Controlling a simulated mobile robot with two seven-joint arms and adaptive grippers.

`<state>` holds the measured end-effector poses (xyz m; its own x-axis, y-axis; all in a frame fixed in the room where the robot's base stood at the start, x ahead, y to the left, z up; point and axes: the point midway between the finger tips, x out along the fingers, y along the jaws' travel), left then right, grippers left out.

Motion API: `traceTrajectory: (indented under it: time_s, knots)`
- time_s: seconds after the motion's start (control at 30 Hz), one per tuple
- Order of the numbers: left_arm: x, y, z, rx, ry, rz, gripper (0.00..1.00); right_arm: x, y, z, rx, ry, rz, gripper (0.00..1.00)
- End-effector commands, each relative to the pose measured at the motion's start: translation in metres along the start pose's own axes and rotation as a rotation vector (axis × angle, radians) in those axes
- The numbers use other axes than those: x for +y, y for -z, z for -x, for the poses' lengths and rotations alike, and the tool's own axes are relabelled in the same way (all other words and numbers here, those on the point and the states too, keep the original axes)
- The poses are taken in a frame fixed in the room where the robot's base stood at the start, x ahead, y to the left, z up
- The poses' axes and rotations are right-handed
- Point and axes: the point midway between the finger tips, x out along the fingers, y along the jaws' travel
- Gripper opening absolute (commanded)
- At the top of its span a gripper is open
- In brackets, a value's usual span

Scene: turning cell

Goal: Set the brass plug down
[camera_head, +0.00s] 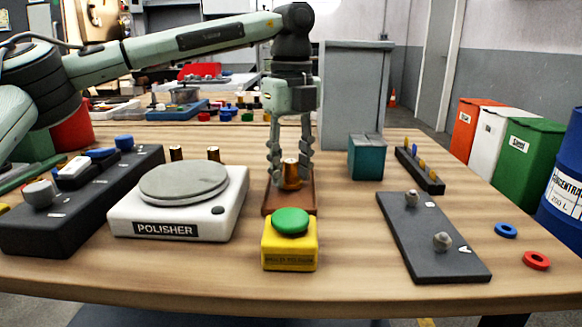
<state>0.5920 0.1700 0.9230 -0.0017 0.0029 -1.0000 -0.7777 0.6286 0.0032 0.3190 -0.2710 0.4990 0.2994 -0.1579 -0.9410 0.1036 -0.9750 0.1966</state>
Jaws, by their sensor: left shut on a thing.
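My left gripper (291,178) points straight down near the middle of the table, its two fingers either side of a brass plug (291,171) and shut on it. The plug is upright over a brown wooden block (275,209). Its foot is at the block, but I cannot tell whether it rests there or is held just above. Two more brass plugs (176,153) (213,154) stand behind the polisher, partly hidden. My right gripper is not in view.
A yellow box with a green button (290,220) stands right in front of the block. The white polisher (179,203) and a black control panel (85,200) are to the left. A teal box (366,158), a dark plate with knobs (432,235) and blue and red rings (506,230) (536,260) are right.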

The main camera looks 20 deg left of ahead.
Motion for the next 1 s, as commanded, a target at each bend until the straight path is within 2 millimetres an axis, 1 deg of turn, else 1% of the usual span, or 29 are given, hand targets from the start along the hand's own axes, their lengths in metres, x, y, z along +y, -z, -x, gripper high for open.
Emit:
traceTrajectory:
  time_s: [0.43, 0.47, 0.5, 0.53, 0.83, 0.9, 0.97, 1.0]
  knots:
    - [0.000, 0.000, -0.005, -0.001, 0.004, 0.001, 0.08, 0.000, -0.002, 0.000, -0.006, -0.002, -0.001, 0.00]
    - [0.000, 0.000, -0.005, -0.001, 0.003, 0.001, 0.39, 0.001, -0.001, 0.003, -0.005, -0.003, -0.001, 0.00]
    - [0.000, 0.000, -0.005, -0.001, 0.003, 0.001, 0.44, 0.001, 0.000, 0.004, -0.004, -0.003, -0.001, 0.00]
    - [0.000, 0.000, -0.005, -0.001, 0.003, 0.001, 0.45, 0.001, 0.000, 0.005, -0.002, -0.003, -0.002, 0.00]
    - [0.000, 0.000, -0.003, -0.001, 0.003, 0.001, 0.45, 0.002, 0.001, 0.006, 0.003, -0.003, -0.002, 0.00]
    - [0.000, 0.000, 0.001, -0.001, 0.003, 0.001, 0.45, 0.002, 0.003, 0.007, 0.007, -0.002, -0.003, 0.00]
    - [-0.001, 0.000, 0.007, -0.002, 0.004, 0.000, 0.45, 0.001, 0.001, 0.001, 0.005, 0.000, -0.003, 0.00]
    - [-0.001, 0.000, 0.013, -0.002, 0.004, 0.000, 0.45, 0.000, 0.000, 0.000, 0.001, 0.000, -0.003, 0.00]
